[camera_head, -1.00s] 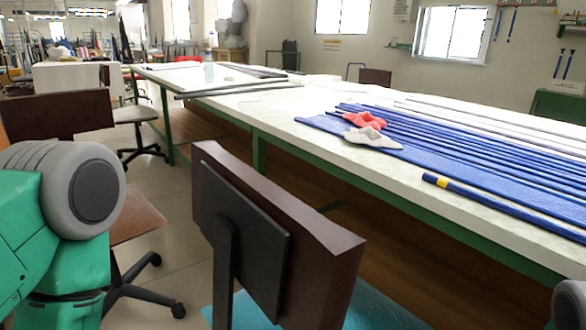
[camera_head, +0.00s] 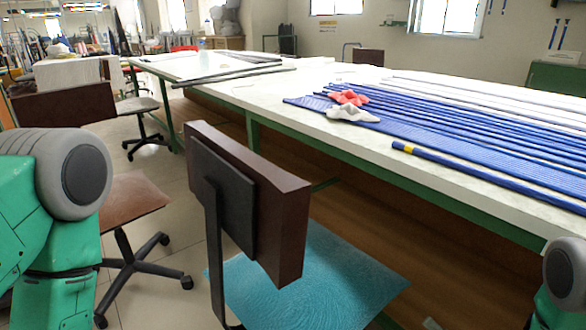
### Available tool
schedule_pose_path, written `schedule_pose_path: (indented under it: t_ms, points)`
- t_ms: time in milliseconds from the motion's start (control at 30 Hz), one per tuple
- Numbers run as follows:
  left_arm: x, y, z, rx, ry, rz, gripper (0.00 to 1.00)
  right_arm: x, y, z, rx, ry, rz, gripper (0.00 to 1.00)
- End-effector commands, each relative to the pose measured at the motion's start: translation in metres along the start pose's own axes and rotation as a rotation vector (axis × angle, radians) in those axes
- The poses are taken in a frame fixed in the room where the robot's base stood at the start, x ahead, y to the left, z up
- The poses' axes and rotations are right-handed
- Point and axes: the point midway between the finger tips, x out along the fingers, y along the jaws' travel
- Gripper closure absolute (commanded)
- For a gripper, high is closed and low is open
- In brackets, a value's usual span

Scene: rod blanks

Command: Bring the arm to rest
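My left arm shows at the left edge of the head view as green links with a grey round joint. A small part of my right arm shows at the lower right corner. Both hang low at the sides, and neither gripper is in the picture. Blue rods (camera_head: 480,135) lie side by side on the long white table (camera_head: 300,120). One blue rod with a yellow band (camera_head: 480,175) lies apart near the table's front edge. A red glove-like piece (camera_head: 348,97) and a white one (camera_head: 352,114) lie on the rods' left end.
A chair with a brown back (camera_head: 245,200) and teal seat (camera_head: 310,280) stands close in front. Another brown chair (camera_head: 135,195) stands beside my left arm. Grey strips (camera_head: 230,75) lie on the table's far end. Bare floor (camera_head: 170,290) shows between the chairs.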

Motion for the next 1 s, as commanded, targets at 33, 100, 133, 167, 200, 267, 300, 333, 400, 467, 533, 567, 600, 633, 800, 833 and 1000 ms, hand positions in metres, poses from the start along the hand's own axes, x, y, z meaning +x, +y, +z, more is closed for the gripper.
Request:
schedule_pose_path:
  t_ms: [33,100,133,167,200,267,300,333,400,467,533,567,600,633,800,833,1000]
  points:
    - [0.000,0.000,0.000,0.000,0.000,0.000,0.36,0.007,0.000,0.007,-0.030,0.013,0.040,0.00]
    - [0.000,0.000,0.000,0.000,0.000,0.000,0.36,0.012,0.004,0.016,-0.083,0.033,0.113,0.00]
    - [0.000,0.000,0.000,0.000,0.000,0.000,0.36,0.013,0.005,0.020,-0.107,0.039,0.147,0.00]
    - [0.000,0.000,0.000,0.000,0.000,0.000,0.36,0.014,0.007,0.025,-0.133,0.045,0.185,0.00]
    - [0.000,0.000,0.000,-0.001,0.000,-0.001,0.36,0.015,0.009,0.032,-0.168,0.047,0.239,0.00]
    - [0.000,0.000,0.000,-0.001,0.000,-0.001,0.36,0.014,0.014,0.044,-0.226,0.045,0.331,0.00]
    - [0.000,0.000,0.000,-0.001,0.000,-0.001,0.36,0.011,0.018,0.053,-0.268,0.034,0.402,0.00]
    - [0.000,0.000,0.000,-0.001,0.000,-0.001,0.36,0.007,0.020,0.061,-0.303,0.020,0.460,0.00]
    - [0.000,0.000,0.000,-0.002,0.000,-0.001,0.36,-0.009,0.026,0.083,-0.390,-0.036,0.616,0.00]
    - [0.000,0.000,0.000,-0.002,0.000,-0.001,0.36,-0.032,0.029,0.105,-0.469,-0.115,0.763,0.00]
    - [0.000,0.000,0.000,-0.001,0.000,-0.001,0.36,-0.066,0.029,0.129,-0.552,-0.232,0.923,0.00]
    - [0.000,0.000,0.000,-0.001,0.000,-0.001,0.36,-0.081,0.027,0.138,-0.581,-0.285,0.983,0.00]
    - [0.000,0.000,0.000,-0.001,0.000,-0.001,0.36,-0.100,0.024,0.149,-0.613,-0.352,1.050,0.00]
    - [0.000,0.000,0.000,-0.001,0.000,-0.001,0.36,-0.113,0.021,0.156,-0.632,-0.399,1.095,0.00]
    - [0.000,0.000,0.000,-0.001,0.000,-0.001,0.36,-0.182,-0.002,0.189,-0.704,-0.652,1.288,0.00]
    - [0.000,0.000,0.000,-0.001,0.000,-0.001,0.36,-0.193,-0.007,0.194,-0.713,-0.694,1.314,0.00]
    - [-0.041,0.000,-0.003,-0.001,0.001,-0.001,0.36,-0.198,-0.048,0.191,-0.717,-0.705,1.322,0.00]
